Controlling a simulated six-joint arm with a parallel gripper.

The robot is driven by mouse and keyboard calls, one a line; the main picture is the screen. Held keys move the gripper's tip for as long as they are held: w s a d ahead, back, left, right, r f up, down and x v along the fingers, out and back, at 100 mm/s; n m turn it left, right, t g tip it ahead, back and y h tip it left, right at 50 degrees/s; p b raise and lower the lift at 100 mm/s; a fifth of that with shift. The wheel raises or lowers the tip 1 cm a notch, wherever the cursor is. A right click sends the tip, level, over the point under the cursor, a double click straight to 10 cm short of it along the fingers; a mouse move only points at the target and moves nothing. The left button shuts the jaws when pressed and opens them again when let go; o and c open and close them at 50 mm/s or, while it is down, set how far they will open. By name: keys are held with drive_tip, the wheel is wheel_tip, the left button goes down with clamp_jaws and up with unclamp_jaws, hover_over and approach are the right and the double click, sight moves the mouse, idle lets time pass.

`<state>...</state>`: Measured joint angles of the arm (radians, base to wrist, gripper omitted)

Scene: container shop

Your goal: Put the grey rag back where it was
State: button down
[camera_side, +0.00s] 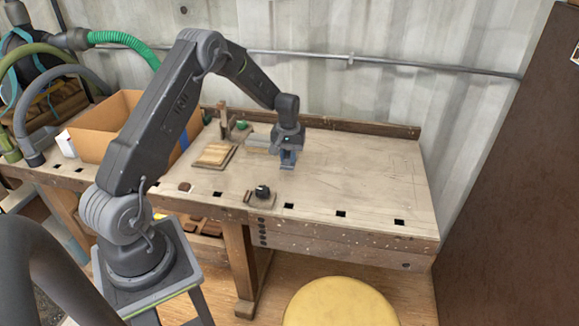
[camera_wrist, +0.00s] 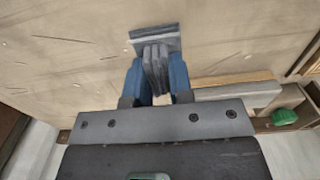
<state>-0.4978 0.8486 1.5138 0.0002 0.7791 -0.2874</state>
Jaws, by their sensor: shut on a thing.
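The grey rag (camera_wrist: 155,41) is folded and pinched between the two blue fingers of my gripper (camera_wrist: 157,82) in the wrist view. Its wider part sticks out past the fingertips, over the pale bench top (camera_wrist: 60,60). In the side view my gripper (camera_side: 288,160) points down, low over the bench (camera_side: 350,175), right of its middle. There the rag is too small to tell apart from the fingers, and I cannot tell whether it touches the bench.
A pale slab (camera_side: 259,143) lies just left of my gripper. Further left are a small wooden board (camera_side: 214,155), a green item (camera_side: 241,125) and a cardboard box (camera_side: 100,149). A black knob (camera_side: 262,191) sits near the front edge. The bench's right side is clear.

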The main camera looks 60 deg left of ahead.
sight(290, 166)
drive_tip(key=shift+w+d+f, duration=0.15)
drive_tip(key=shift+f, duration=1.95)
drive_tip(key=shift+f, duration=0.1)
drive_tip(key=c, duration=1)
unclamp_jaws()
